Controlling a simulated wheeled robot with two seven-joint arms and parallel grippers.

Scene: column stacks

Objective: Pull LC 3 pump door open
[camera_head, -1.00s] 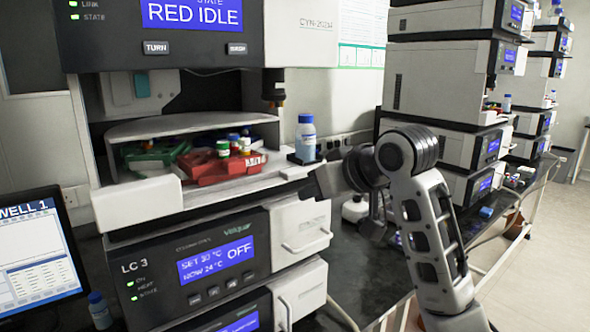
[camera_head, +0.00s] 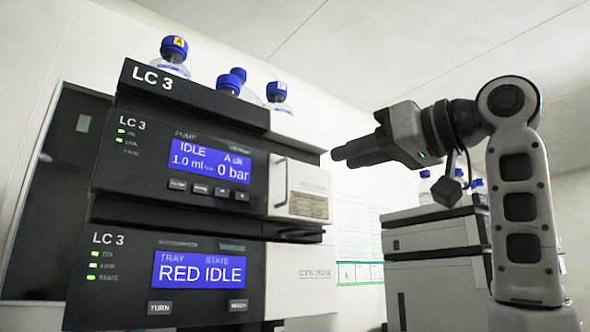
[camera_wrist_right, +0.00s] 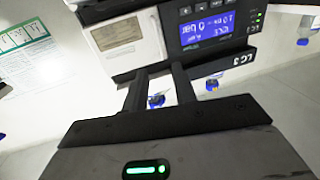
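The LC 3 pump module (camera_head: 180,168) has a dark front and a blue display reading IDLE and 0 bar. Its white door (camera_head: 308,190) is at the right end of the front and looks closed, with a vertical bar handle (camera_head: 280,182) at its left edge. My right gripper (camera_head: 336,154) is right of the door and a little higher, pointing left, apart from it. In the right wrist view the picture is upside down; the gripper's two fingers (camera_wrist_right: 158,75) are spread with nothing between them, and the door (camera_wrist_right: 122,38) lies beyond. My left gripper is out of view.
Bottles with blue caps (camera_head: 230,84) stand on top of the LC 3 stack. A tray module reading RED IDLE (camera_head: 198,272) is below the pump. Another instrument stack (camera_head: 435,240) stands behind my right arm. Open space lies between the door and my gripper.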

